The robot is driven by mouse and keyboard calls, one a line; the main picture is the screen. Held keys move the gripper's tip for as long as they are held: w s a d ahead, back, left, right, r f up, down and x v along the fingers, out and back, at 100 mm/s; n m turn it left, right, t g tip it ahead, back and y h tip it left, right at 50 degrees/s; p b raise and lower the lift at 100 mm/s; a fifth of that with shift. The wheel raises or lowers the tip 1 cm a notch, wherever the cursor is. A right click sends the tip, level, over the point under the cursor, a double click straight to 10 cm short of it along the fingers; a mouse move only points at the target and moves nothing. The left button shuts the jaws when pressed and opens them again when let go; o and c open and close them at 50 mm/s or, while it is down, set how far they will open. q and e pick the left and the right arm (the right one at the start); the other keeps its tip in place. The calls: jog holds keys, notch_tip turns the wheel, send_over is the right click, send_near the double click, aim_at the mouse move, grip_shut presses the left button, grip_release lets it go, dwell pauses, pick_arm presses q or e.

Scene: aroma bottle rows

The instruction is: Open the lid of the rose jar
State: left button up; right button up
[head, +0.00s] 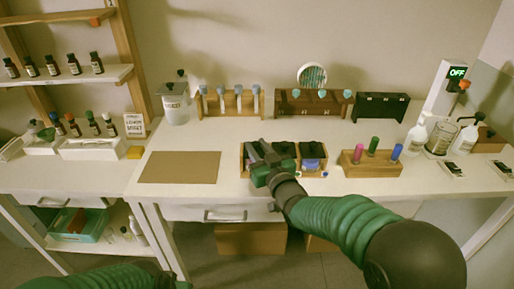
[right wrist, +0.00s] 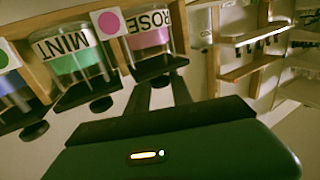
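The rose jar (right wrist: 150,38), clear with a pink band and a ROSE label, stands at the right end of the jar row in the right wrist view. Its dark lid (right wrist: 158,66) has a round knob (right wrist: 160,81). My right gripper (right wrist: 160,85) is open, with its two dark fingers apart on either side of this knob; contact cannot be told. In the head view my right gripper (head: 257,153) is over the left end of the wooden jar box (head: 313,174) and covers most of the jar there.
The mint jar (right wrist: 76,64) stands beside the rose jar, with a blue-banded jar (right wrist: 14,90) beyond it. A wooden block (head: 370,171) with coloured pegs is right of the box. A brown mat (head: 180,167) lies left, with free white table around it.

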grip_shut()
dwell(0.9)
